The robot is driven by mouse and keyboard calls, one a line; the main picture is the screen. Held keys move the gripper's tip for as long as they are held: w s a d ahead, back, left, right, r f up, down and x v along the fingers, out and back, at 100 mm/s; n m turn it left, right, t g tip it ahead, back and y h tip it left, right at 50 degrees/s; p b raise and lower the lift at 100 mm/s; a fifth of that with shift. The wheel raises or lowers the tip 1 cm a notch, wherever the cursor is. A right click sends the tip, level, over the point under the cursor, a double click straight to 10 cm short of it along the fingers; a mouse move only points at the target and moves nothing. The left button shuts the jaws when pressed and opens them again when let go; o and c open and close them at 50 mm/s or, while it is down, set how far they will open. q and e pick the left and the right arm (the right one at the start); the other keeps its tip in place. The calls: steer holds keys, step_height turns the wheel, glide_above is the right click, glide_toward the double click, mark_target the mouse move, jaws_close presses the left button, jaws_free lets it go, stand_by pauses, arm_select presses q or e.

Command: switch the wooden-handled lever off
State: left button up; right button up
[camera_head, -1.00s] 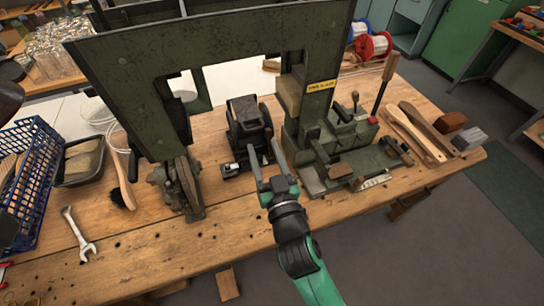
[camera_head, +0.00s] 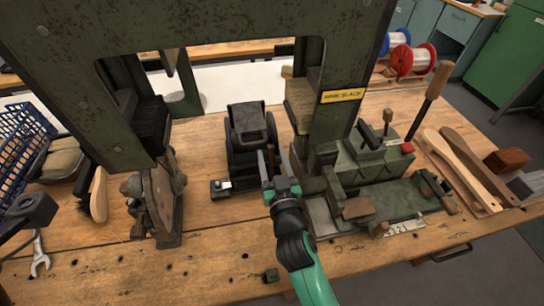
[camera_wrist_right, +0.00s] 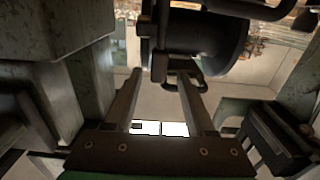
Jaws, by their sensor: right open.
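The wooden-handled lever (camera_head: 436,85) stands at the right end of the green machine on the bench, its light wooden grip up and leaning right. A shorter lever with a small wooden knob (camera_head: 388,117) stands on the machine to its left. My right gripper (camera_head: 277,168) is in front of the black device, well left of the long lever and apart from it. In the wrist view my right gripper (camera_wrist_right: 160,85) is open, its two fingers spread with nothing held, pointing toward dark machine parts. The long lever cannot be made out there. My left gripper cannot be identified.
A tall green frame (camera_head: 200,35) spans the bench, its right post between my right gripper and the long lever. The black device (camera_head: 250,135) stands just beyond my gripper. Wooden brush handles (camera_head: 465,165) lie right of the lever. The front bench strip is mostly clear.

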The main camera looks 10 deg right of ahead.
steer(key=shift+w, duration=0.7)
jaws_close()
stand_by(0.9)
